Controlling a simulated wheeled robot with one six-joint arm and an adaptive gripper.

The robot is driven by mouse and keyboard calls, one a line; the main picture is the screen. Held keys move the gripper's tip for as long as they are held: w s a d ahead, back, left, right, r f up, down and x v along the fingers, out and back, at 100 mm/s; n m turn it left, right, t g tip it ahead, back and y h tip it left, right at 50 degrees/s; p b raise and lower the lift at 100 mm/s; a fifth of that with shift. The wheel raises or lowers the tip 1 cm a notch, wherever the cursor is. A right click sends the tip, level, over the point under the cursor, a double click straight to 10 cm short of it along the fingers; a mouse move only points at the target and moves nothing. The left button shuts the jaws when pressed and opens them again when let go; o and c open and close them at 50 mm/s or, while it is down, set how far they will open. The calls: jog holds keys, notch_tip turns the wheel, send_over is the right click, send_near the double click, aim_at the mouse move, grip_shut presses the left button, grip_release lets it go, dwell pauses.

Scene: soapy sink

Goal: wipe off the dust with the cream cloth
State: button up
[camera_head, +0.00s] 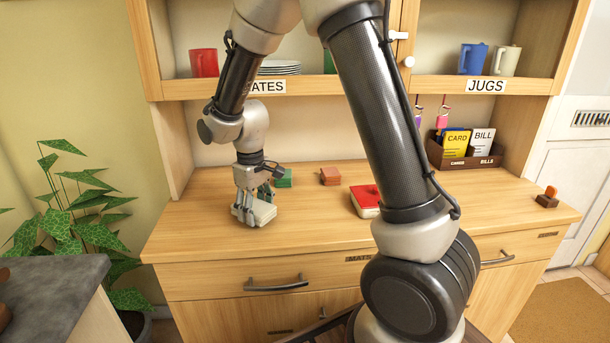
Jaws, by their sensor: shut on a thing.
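The cream cloth (262,213) is a folded pad on the left part of the wooden dresser top. My gripper (247,209) points down and is shut on the cloth, which is at or very near the wood surface. My arm comes down from above and hides part of the dresser and shelf. I cannot make out any dust on the wood at this size.
A green block (284,179) lies just behind my gripper, with a reddish-brown block (330,176) to its right. A red and white box (365,201) lies right of the middle. A card holder (452,158) stands at the right back. The front left wood (205,235) is clear.

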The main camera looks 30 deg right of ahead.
jog(key=shift+r, duration=3.6)
